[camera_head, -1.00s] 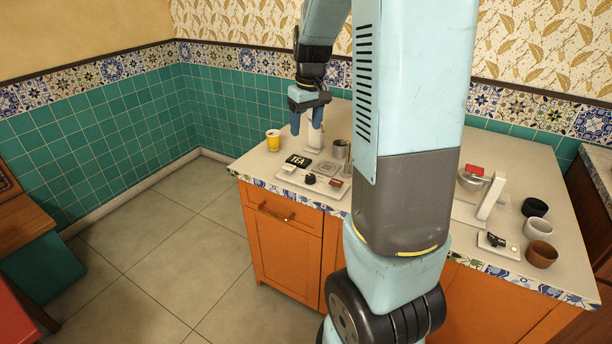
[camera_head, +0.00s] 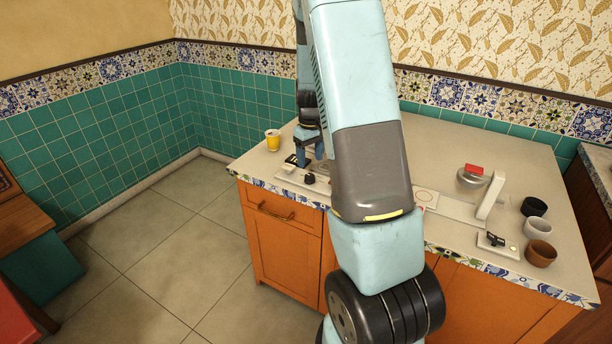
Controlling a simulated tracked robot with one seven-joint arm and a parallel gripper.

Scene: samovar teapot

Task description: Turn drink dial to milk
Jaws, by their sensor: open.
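A pale panel (camera_head: 287,179) lies on the left part of the counter. A black knob (camera_head: 309,178) stands on its front part and looks like the drink dial; its pointing direction is too small to read. A black sign (camera_head: 290,159), partly covered by my gripper, lies behind it. My arm hides the right part of the panel.
At right are a metal kettle (camera_head: 470,179), a white upright arm (camera_head: 491,196), a small plate with a black switch (camera_head: 495,239), and black, white and brown cups (camera_head: 541,253).

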